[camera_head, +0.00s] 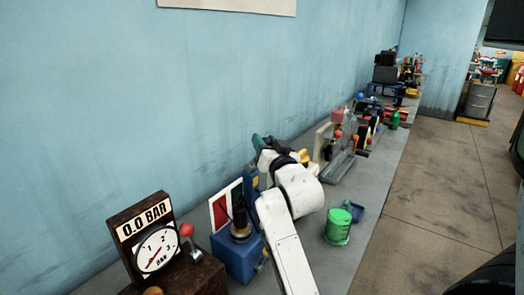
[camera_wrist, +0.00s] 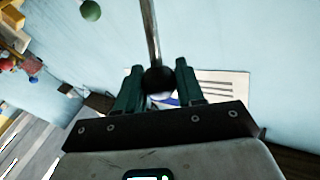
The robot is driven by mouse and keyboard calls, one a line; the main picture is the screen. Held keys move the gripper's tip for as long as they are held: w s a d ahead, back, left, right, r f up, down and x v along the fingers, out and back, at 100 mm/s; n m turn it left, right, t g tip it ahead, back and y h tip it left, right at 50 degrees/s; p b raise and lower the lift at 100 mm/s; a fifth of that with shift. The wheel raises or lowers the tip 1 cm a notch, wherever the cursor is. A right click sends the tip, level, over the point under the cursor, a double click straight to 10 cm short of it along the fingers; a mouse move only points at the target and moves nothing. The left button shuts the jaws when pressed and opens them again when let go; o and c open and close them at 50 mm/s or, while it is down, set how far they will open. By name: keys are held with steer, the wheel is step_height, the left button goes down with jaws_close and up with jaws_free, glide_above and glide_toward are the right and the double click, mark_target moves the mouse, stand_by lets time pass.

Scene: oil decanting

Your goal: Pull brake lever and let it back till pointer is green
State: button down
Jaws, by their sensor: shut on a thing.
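In the wrist view my gripper (camera_wrist: 160,85) has its two dark green fingers shut on a black ball knob (camera_wrist: 158,79) at the end of a thin grey rod (camera_wrist: 150,30), which looks like the brake lever. In the head view my gripper (camera_head: 262,143) is at the far side of my white arm, and the lever is hidden there. A panel (camera_head: 220,212) with red and dark green areas stands left of my arm, behind a blue box. Whether this is the brake's scale I cannot tell, and no pointer reads clearly on it.
A brown gauge box (camera_head: 143,238) reading 0.0 BAR, with a red-knobbed lever (camera_head: 187,231), stands at the front left. A green can (camera_head: 338,226) stands right of my arm on the grey bench. More devices line the bench behind; the blue wall (camera_head: 130,90) is close.

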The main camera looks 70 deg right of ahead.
steer(key=s+a+f+m+h+b, duration=0.1)
steer(key=s+f+b, duration=0.3)
steer(key=b, duration=0.4)
steer(key=shift+s+f+m+t+h, duration=0.35)
steer(key=shift+f+m+h, duration=0.2)
steer(key=shift+f, duration=0.25)
steer(key=c, duration=0.7)
jaws_free()
steer(key=shift+d, duration=0.1)
steer(key=shift+c, duration=0.2)
steer(key=b+v, duration=0.3)
steer(key=v, duration=0.7)
steer(key=shift+s+a+f, duration=0.15)
steer(key=shift+s+a, duration=0.05)
steer(key=shift+a, duration=0.1)
